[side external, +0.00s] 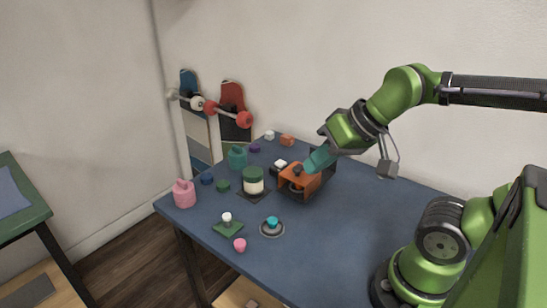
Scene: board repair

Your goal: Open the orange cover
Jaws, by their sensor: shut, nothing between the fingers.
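The orange cover (299,180) sits on a dark box-like unit (322,190) near the middle of the blue table. It appears tilted, with a dark gap or round part visible below its front edge. I cannot tell how far it stands open. My gripper (309,168) reaches down from the upper right, with its teal fingers at the cover's upper right side. The fingers are shut with nothing between them. They look close to the cover or touching it, and the view does not settle which. The fingertips are partly hidden against the orange cover.
A green and white cylinder (253,181) stands left of the unit. A teal weight-like piece (237,158), a pink one (184,194), a green plate (228,228) and a round dish (271,228) lie around it. Skateboards (236,105) lean at the wall. The table's right front is clear.

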